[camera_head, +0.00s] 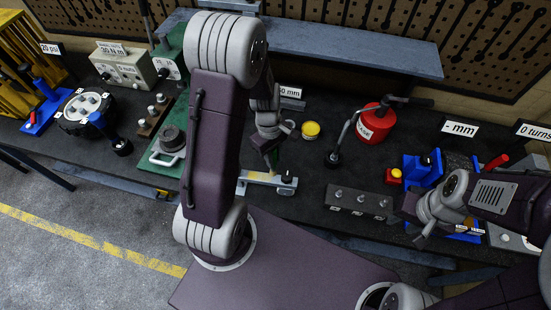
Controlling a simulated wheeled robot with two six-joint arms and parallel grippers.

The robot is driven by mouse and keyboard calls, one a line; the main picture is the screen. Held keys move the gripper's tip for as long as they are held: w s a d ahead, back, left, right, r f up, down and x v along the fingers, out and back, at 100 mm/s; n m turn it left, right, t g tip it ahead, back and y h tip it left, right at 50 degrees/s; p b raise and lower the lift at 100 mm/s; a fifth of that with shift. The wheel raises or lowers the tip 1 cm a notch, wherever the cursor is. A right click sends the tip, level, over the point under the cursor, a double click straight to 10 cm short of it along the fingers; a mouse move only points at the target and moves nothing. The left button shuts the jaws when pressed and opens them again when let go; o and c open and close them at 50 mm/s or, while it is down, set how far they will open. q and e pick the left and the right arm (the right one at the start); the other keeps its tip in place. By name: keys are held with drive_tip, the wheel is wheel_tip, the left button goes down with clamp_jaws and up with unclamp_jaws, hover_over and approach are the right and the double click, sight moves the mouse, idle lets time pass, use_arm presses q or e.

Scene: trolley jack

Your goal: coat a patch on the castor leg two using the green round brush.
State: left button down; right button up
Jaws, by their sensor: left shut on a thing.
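My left gripper (270,155) is shut on a small dark green piece (274,158), which looks like the green round brush. My own gripper and arm hide most of it, and its tip is hard to make out. It is just above a pale bar with a yellow strip (258,177), close to a grey block with a black knob (287,184). I cannot tell whether they touch. The green trolley jack (146,177) is partly hidden behind my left arm. I cannot clearly pick out castor leg two. My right gripper (422,236) is low at the right, its fingers too small to read.
A yellow-topped tin (310,130) and a red can (377,122) with a black spout stand right of my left gripper. A grey block with several studs (358,202) lies near the front edge. A blue fixture (423,167) is by my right arm. Dark bench shows between them.

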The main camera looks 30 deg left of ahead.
sight(275, 150)
use_arm(q)
drive_tip(key=shift+a+r+p, duration=0.15)
drive_tip(key=shift+r+p, duration=0.2)
drive_tip(key=shift+r, duration=0.15)
drive_tip(key=shift+a+r+p, duration=0.15)
drive_tip(key=shift+r+p, duration=0.2)
drive_tip(key=shift+r, duration=0.15)
drive_tip(key=shift+w+d+r+p, duration=0.1)
drive_tip(key=shift+d+r+p, duration=0.15)
drive_tip(key=shift+r+p, duration=0.5)
drive_tip(key=shift+d+r+p, duration=0.2)
drive_tip(key=shift+r+p, duration=0.1)
drive_tip(key=shift+r, duration=0.05)
drive_tip(key=shift+a+f, duration=0.1)
drive_tip(key=shift+a, duration=0.2)
drive_tip(key=shift+d, duration=0.2)
